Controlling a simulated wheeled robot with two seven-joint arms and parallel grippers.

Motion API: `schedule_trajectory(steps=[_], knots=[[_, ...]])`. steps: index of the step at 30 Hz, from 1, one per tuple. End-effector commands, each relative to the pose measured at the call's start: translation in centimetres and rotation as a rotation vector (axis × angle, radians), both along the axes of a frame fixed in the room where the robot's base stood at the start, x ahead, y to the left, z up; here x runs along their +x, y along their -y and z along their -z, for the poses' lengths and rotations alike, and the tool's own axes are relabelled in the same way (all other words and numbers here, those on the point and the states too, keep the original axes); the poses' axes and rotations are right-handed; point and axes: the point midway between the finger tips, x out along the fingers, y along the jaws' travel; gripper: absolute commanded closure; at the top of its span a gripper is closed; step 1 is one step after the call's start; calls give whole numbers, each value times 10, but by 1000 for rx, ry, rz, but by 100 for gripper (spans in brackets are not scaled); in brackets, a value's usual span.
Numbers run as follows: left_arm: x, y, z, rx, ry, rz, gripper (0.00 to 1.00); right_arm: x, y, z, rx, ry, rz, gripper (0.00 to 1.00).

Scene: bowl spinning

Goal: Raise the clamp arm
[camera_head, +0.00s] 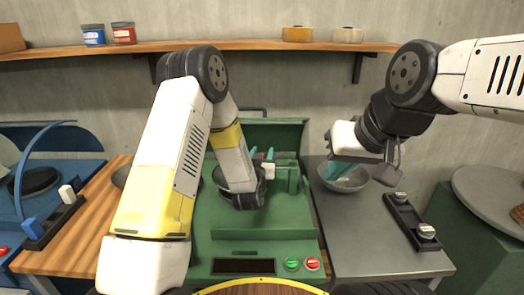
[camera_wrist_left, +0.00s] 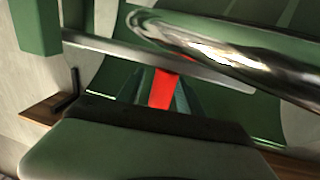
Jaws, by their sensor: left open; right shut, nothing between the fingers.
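The green machine (camera_head: 215,235) stands in the middle of the head view. A small red part (camera_head: 262,156), apparently the clamp arm's handle, shows near its centre; it also shows in the left wrist view (camera_wrist_left: 163,90). My left gripper (camera_head: 263,154) is open, its teal fingers on either side of the red part. I cannot tell whether they touch it. In the left wrist view, a shiny metal bar (camera_wrist_left: 225,55) crosses above the fingers. My left wrist hides part of the machine. My right gripper (camera_head: 338,170) is shut and empty, over a grey bowl (camera_head: 352,183) at the right.
Green (camera_head: 292,264) and red (camera_head: 312,264) buttons sit on the machine's front. A black holder (camera_head: 408,220) lies on the grey table (camera_head: 375,250). A wooden table (camera_head: 75,245) and blue equipment (camera_head: 50,185) are at left. A shelf (camera_head: 265,45) runs along the wall.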

Motion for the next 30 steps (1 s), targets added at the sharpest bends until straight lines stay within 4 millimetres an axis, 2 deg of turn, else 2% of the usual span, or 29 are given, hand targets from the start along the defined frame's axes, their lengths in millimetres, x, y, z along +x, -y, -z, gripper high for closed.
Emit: schedule_trajectory(steps=[5, 9, 12, 30], knots=[[0, 0, 0, 0, 0, 0, 57, 0, 0, 0, 0, 0, 0, 100], [0, 0, 0, 0, 0, 0, 84, 0, 0, 0, 0, 0, 0, 100], [0, 0, 0, 0, 0, 0, 100, 0, 0, 0, 0, 0, 0, 100], [0, 0, 0, 0, 0, 0, 100, 0, 0, 0, 0, 0, 0, 100]])
